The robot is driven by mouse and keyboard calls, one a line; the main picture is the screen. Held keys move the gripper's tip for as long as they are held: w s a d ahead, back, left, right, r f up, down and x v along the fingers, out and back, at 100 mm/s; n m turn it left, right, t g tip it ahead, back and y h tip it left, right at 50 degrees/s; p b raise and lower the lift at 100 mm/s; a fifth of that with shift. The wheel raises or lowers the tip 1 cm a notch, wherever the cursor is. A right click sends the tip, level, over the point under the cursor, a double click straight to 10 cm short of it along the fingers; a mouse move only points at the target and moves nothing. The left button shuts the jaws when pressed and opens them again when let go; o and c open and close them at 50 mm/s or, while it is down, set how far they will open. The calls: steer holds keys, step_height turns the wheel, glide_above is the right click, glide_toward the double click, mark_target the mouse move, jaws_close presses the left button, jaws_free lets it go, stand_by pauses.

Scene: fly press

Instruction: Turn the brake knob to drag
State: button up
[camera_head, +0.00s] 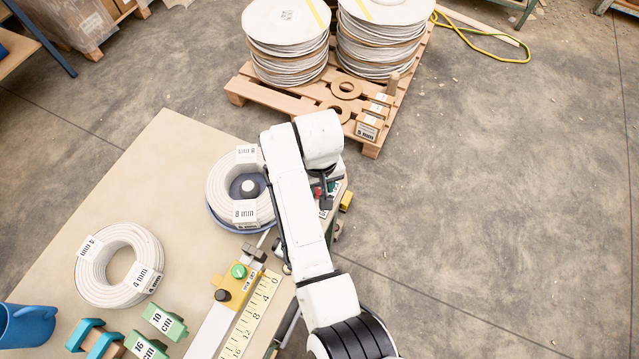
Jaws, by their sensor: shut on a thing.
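My gripper (326,200) is small and dark in this view, at the right edge of the table beside the reel. It points down from the end of my white arm and is shut on the brake knob, which is mostly hidden by the fingers and arm. A red mark (317,191) and a green mark (332,185) show close beside the fingers, with a partly covered white label below. I cannot read the knob's setting. The blue reel (214,217) left of my arm carries a white cable coil (222,183) labelled 8 mm.
The table (165,150) holds a loose 4 mm coil (92,285), green length blocks (165,322), a yellow ruler (250,312), a yellow stop with a green button (238,271) and a blue jug (30,325). A pallet (240,92) with cable stacks stands behind. The floor at right is clear.

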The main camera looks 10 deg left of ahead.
mark_target(320, 188)
steer(key=shift+r, duration=0.1)
steer(key=m+p, duration=0.2)
steer(key=m, duration=0.2)
steer(key=shift+m+p, duration=1)
steer(key=shift+m, duration=1.2)
steer(key=o, duration=1.1)
steer(key=shift+c, duration=0.2)
step_height(320, 188, up, 11)
steer(key=shift+b, duration=0.3)
